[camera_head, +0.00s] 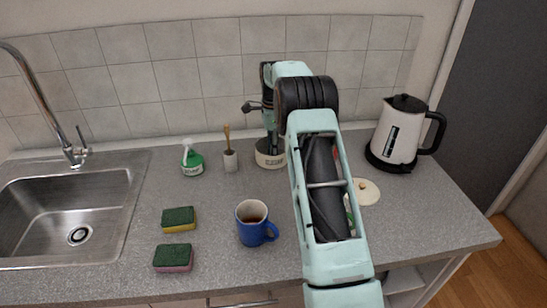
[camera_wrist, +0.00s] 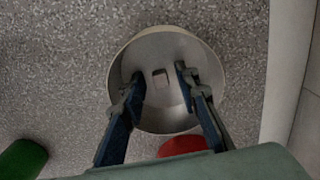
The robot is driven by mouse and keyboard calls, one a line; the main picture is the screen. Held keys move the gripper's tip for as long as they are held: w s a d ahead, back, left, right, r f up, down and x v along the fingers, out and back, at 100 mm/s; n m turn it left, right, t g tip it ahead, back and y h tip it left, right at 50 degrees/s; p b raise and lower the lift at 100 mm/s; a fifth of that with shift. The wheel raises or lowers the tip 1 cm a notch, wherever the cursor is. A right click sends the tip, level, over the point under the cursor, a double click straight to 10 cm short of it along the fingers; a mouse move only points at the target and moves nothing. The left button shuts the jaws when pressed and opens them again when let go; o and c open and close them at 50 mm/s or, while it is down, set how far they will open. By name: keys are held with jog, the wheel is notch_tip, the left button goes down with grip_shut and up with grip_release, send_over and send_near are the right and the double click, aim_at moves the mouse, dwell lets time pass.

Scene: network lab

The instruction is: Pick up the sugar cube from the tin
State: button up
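The tin (camera_head: 264,160) is cream with dark lettering and stands upright near the back wall, its lid off. In the wrist view I look down into the round tin (camera_wrist: 120,62). A small pale sugar cube (camera_wrist: 160,78) lies on its floor. My gripper (camera_wrist: 159,72) is open, its two fingers pointing down over the tin, one on each side of the cube, with clear gaps. I cannot tell how far the fingertips are above the cube. In the head view my gripper (camera_head: 268,128) is above the tin, partly hidden by my arm.
A cream lid (camera_head: 367,191) lies right of my arm. A kettle (camera_head: 398,133) stands at the right, a blue mug (camera_head: 250,229) in front. A brush holder (camera_head: 230,161) and green bottle (camera_head: 192,162) stand left of the tin. Two sponges (camera_head: 178,219) lie near the sink (camera_head: 65,215).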

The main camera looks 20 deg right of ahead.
jog(key=c, duration=0.5)
jog(key=shift+c, duration=0.2)
jog(key=shift+r, duration=0.1)
